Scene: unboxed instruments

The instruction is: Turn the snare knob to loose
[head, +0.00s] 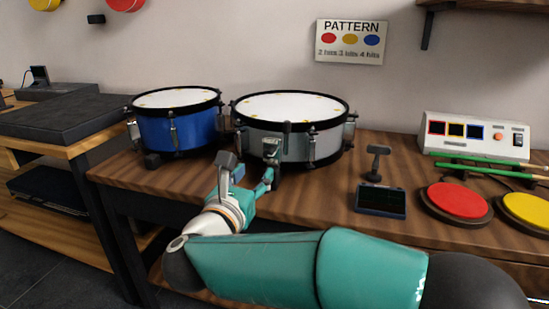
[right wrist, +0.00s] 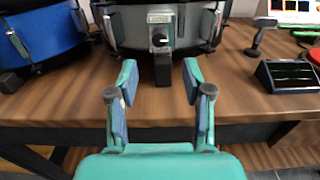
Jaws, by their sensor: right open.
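The snare drum (head: 325,145) is grey with a white head and black hoops, standing on the wooden table. Its front carries a small box with a dark round knob, which shows in the right wrist view (right wrist: 159,39) with a light pointer mark. A small label above the knob is too blurred to read surely. My right gripper (head: 248,172) is open and empty in front of the drum. In the right wrist view the two fingertips (right wrist: 160,78) are spread below the knob, apart from it. My left gripper is not in view.
A blue drum (head: 180,131) stands left of the snare. To the right are a black stand (head: 376,162), a dark display (head: 381,201), a red pad (head: 457,200), a yellow pad (head: 530,211), green sticks (head: 480,167) and a white console (head: 470,137). The table's front edge lies beneath my gripper.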

